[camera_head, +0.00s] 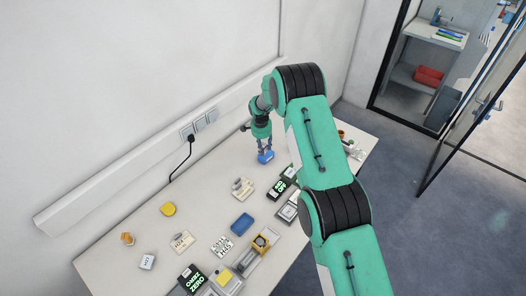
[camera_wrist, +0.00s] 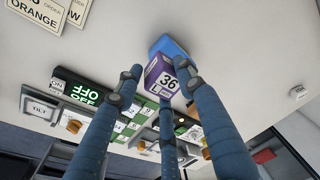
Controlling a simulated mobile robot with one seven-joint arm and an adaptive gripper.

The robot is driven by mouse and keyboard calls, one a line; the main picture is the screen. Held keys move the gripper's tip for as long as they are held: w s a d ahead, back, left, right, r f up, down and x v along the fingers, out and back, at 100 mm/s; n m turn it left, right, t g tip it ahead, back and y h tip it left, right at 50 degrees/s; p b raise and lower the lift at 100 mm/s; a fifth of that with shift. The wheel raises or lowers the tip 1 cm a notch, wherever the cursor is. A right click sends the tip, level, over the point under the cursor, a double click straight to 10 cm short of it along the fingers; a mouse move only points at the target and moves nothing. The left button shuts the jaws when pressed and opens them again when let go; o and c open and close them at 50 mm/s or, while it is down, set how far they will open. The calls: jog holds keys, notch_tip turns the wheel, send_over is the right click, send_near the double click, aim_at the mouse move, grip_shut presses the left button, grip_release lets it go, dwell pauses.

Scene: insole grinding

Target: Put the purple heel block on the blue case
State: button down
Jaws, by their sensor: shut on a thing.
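The purple heel block (camera_wrist: 158,76), with a white label reading 36 and L, sits between the fingertips of my gripper (camera_wrist: 164,82) in the wrist view. My gripper is shut on it. The blue case (camera_wrist: 169,46) shows right behind the block, against the pale table. Whether block and case touch, I cannot tell. In the head view my gripper (camera_head: 264,146) points down near the table's back edge, with the blue case (camera_head: 266,157) directly below the fingers. The block is too small to make out there.
A blue tray-like thing (camera_head: 242,223) lies nearer the table's middle. A dark box with green lettering (camera_head: 281,188), a yellow piece (camera_head: 168,209) and several small devices and cards stand around. The wall with sockets (camera_head: 200,124) runs close behind my gripper.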

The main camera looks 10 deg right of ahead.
jog(key=shift+w, duration=0.1)
dwell(0.3)
jog(key=shift+w+f, duration=0.1)
jog(key=shift+w, duration=0.05)
jog(key=shift+w+f, duration=0.1)
jog(key=shift+f, duration=0.1)
jog(key=shift+f+p, duration=0.45)
jog(key=shift+f, duration=1.1)
jog(key=shift+f, duration=0.1)
jog(key=c, duration=1.1)
grip_release()
jog(key=shift+s+a+r+b, duration=0.15)
jog(key=shift+s+r+b, duration=0.05)
jog(key=shift+r, duration=1.85)
jog(key=shift+s+a+r+b, duration=0.15)
jog(key=shift+s+r+b, duration=0.1)
jog(key=shift+r, duration=1.75)
jog(key=shift+s+a+r+b, duration=0.15)
jog(key=shift+r+b, duration=0.05)
jog(key=shift+r, duration=1.85)
